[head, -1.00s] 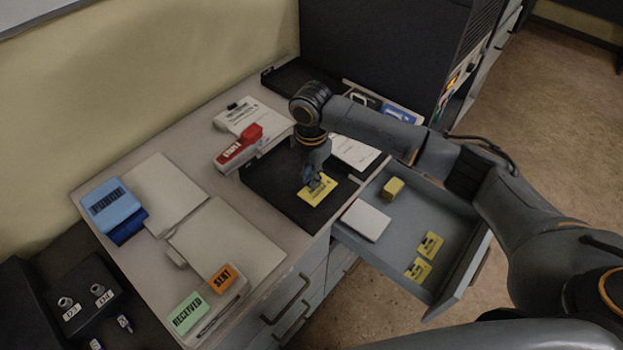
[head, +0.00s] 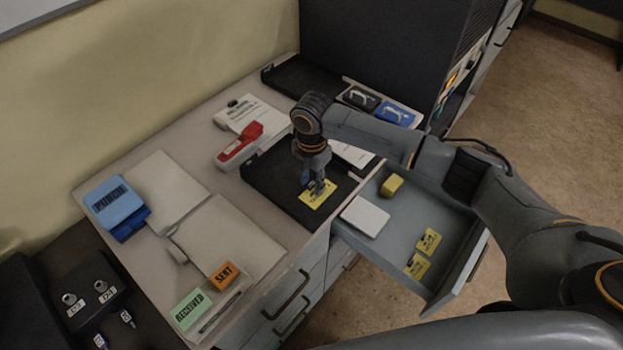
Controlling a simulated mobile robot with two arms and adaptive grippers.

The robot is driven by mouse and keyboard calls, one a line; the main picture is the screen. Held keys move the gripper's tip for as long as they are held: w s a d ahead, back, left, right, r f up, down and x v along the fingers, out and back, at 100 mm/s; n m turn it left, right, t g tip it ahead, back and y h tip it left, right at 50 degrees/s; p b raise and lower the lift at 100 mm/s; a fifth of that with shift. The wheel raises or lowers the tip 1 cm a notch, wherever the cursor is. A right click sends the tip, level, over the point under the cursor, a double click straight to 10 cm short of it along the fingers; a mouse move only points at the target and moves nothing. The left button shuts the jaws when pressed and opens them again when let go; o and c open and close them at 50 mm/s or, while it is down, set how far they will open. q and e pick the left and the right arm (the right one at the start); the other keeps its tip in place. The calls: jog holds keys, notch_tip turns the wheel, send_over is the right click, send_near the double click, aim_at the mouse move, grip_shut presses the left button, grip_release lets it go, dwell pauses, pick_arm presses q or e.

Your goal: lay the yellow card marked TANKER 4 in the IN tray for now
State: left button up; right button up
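A yellow card (head: 309,201) with dark print too small to read is over the near end of a black tray (head: 273,192) on the desk. My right gripper (head: 317,187) points down at the card, its fingers shut on it. The fingers hide part of the card, and I cannot tell whether the card touches the tray floor. A second black tray (head: 296,74) stands at the back of the desk. I can read no IN label on either tray. My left gripper is not in view.
An open drawer (head: 447,277) holds two yellow cards (head: 428,241) (head: 417,266), a yellow block (head: 391,185) and a white pad (head: 365,216). A red stapler (head: 240,148) lies left of the nearer tray. Stamps, open folders and a blue punch (head: 115,205) fill the left desk.

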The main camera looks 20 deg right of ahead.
aim_at(311, 183)
notch_tip(311, 183, up, 12)
jog(key=b, duration=0.3)
dwell(0.6)
